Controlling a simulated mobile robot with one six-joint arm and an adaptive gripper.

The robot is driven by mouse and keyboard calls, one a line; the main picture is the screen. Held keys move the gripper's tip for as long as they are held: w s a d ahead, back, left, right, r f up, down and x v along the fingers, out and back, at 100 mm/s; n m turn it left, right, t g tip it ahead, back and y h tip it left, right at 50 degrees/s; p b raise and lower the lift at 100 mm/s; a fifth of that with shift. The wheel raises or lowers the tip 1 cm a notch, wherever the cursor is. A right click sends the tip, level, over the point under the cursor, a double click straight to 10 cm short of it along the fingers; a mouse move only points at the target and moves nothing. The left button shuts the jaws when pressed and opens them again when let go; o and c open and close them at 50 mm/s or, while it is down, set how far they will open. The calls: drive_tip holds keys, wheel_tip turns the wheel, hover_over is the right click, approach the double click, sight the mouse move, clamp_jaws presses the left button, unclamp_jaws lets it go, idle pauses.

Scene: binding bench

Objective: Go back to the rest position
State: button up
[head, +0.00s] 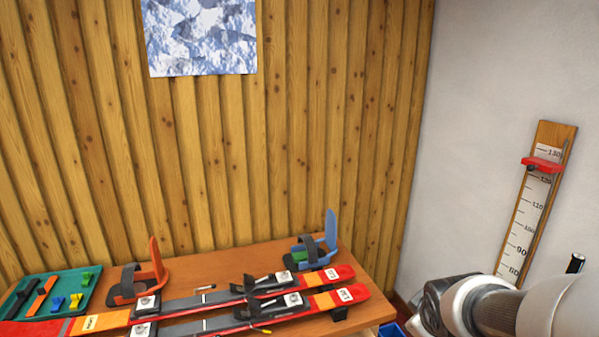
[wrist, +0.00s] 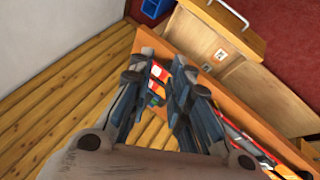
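My gripper (wrist: 160,75) shows in the wrist view with its two dark fingers apart. The gap between them holds nothing; the bench and parts of the skis show through it from farther off. In the head view my arm is at the lower right, in front of the white wall and to the right of the bench. The gripper itself is not clearly visible there.
The wooden bench (head: 372,316) carries red skis (head: 210,324), an orange binding (head: 140,276), a blue binding (head: 318,246) and a green tray (head: 18,296) with small parts. A height scale (head: 537,200) stands by the right wall. A blue bin (wrist: 153,8) is on the floor.

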drive_tip(key=s+a+r+m, duration=0.1)
drive_tip(key=s+a+m, duration=0.1)
drive_tip(key=s, duration=0.5)
drive_tip(key=s+a+r+m+g+y, duration=0.1)
drive_tip(key=s+a+r+m, duration=0.1)
drive_tip(key=s+a, duration=0.2)
drive_tip(key=s+a+r+m+g+y, duration=0.1)
drive_tip(key=s+a, duration=0.3)
drive_tip(key=s, duration=0.6)
drive_tip(key=shift+s+r+m, duration=0.15)
drive_tip(key=shift+r+m, duration=0.4)
drive_tip(key=shift+m, duration=0.15)
drive_tip(key=shift+o, duration=0.2)
drive_tip(key=shift+d, duration=0.1)
